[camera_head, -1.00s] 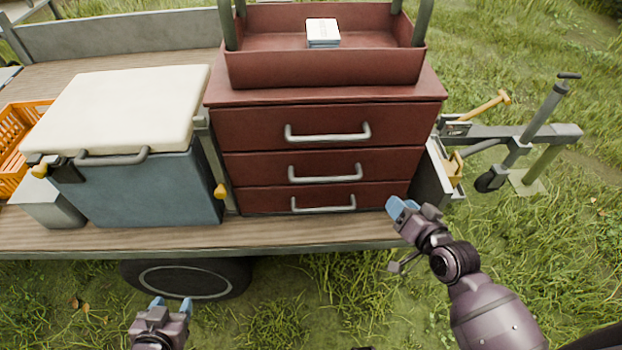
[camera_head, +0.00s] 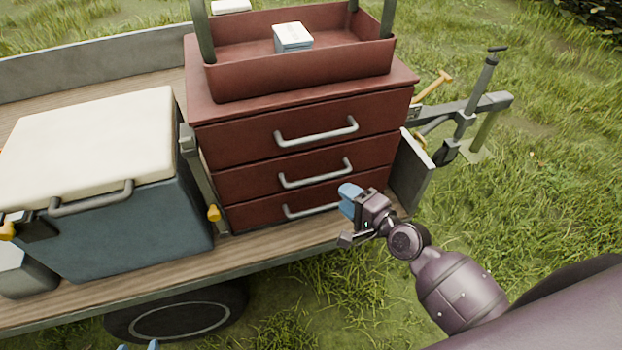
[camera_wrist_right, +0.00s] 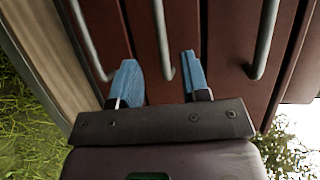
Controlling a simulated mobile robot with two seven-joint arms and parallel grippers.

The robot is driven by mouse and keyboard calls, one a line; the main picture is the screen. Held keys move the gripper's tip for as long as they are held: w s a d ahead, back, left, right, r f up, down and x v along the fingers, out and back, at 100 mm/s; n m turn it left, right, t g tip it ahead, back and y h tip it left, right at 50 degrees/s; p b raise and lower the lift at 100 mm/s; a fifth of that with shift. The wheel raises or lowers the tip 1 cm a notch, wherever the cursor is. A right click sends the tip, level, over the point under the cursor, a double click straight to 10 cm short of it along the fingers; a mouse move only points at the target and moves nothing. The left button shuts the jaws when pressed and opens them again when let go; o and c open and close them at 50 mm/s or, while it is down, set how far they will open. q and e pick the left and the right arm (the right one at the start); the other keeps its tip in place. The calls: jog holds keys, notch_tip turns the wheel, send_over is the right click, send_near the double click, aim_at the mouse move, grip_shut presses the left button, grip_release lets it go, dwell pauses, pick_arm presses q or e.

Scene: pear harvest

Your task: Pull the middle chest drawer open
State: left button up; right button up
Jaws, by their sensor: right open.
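The red chest (camera_head: 205,105) stands on the trailer bed with its three drawers shut. The middle drawer (camera_head: 235,182) has a grey bar handle (camera_head: 316,174). My right gripper (camera_head: 350,196) is open and empty in front of the lower right of the chest, partly covering the bottom drawer. In the right wrist view, the middle handle (camera_wrist_right: 161,40) shows between the two blue fingers of my right gripper (camera_wrist_right: 160,72), ahead of them; I see no grip on it. Only the blue fingertips of my left gripper (camera_head: 138,346) show at the bottom edge, apart.
A blue cooler (camera_head: 130,225) with a cream lid stands left of the chest. A grey panel (camera_head: 412,175) stands at the chest's right. An open red tray (camera_head: 300,75) holding a small white box (camera_head: 292,37) sits on top. Grass lies in front of the trailer.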

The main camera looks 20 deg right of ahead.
aim_at(319, 178)
jog(key=x, duration=1)
jog(key=shift+w+f, duration=0.25)
jog(key=shift+w, duration=0.1)
jog(key=shift+d, duration=0.1)
grip_shut()
